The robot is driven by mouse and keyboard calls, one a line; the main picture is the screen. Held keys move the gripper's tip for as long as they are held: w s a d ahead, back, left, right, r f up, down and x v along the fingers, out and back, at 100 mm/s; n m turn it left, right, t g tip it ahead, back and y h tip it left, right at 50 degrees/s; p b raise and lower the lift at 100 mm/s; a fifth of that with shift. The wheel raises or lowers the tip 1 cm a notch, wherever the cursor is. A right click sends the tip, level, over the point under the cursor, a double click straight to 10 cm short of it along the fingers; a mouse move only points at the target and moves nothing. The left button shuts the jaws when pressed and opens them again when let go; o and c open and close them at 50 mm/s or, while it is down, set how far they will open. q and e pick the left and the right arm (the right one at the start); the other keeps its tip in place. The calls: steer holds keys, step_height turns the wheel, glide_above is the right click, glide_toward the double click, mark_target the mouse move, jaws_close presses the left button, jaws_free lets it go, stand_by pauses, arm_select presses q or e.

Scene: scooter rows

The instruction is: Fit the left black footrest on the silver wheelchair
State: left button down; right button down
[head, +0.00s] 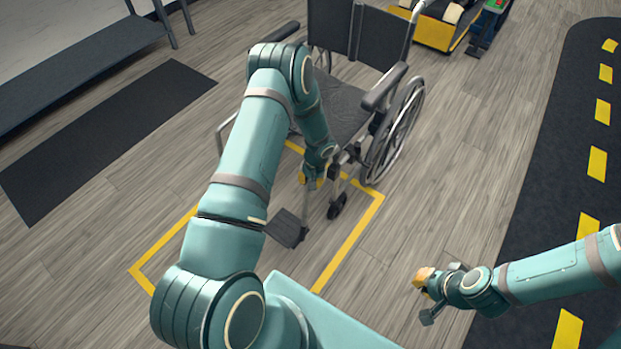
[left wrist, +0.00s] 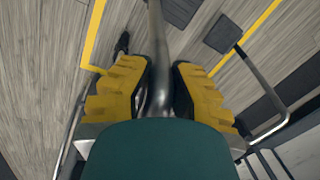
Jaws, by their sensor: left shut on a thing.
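The silver wheelchair (head: 340,110) faces me, with a black seat and back. My left gripper (head: 309,181) is in front of its right-hand front corner, partly hidden by my arm. In the left wrist view its yellow fingers (left wrist: 160,85) are shut on the metal tube (left wrist: 158,28) of the footrest. The black plate (head: 287,229) of this footrest hangs below, above the floor. Whether the tube's upper end touches the chair frame is hidden. The other footrest's black plate (left wrist: 222,34) shows in the left wrist view. My right gripper (head: 426,296) is open and empty.
A yellow floor outline (head: 345,250) lies under the chair's front. A black mat (head: 105,135) and a grey bench (head: 80,70) are at left. A dark lane with yellow dashes (head: 545,150) runs at right. A yellow-fronted cart (head: 437,33) stands behind. Floor right of the chair is clear.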

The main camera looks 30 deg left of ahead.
mark_target(311, 193)
arm_select(q)
steer(key=shift+f, duration=1.05)
stand_by(0.5)
steer(key=shift+f, duration=3.1)
steer(key=c, duration=0.9)
jaws_free()
steer(key=shift+r, duration=0.1)
